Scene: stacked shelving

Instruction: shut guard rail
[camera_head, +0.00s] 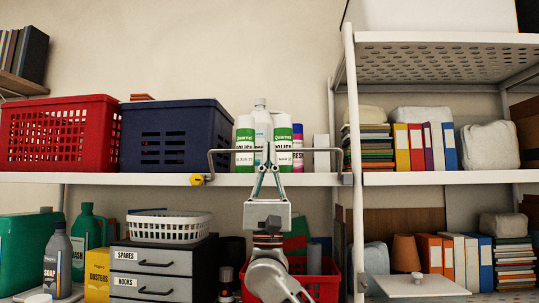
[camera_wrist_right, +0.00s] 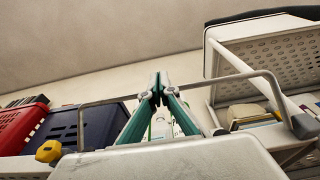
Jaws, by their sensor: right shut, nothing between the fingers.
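The guard rail (camera_head: 224,151) is a thin grey metal bar bent into a wide frame at the front edge of the middle shelf. It stands up in front of several white bottles with green labels (camera_head: 245,141). A yellow knob (camera_head: 197,180) is at its left foot and a grey bracket (camera_head: 347,179) at its right foot. My right gripper (camera_head: 268,146) is shut and empty at the middle of the rail. In the right wrist view, its green fingers (camera_wrist_right: 158,80) cross in front of the top bar (camera_wrist_right: 225,80); contact is unclear. My left gripper is not in view.
A red basket (camera_head: 60,132) and a dark blue crate (camera_head: 180,136) stand left of the rail. A white shelf post (camera_head: 353,120) stands right of it, with binders (camera_head: 425,147) beyond. Drawers (camera_head: 160,270) and a lower red basket (camera_head: 322,282) are below.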

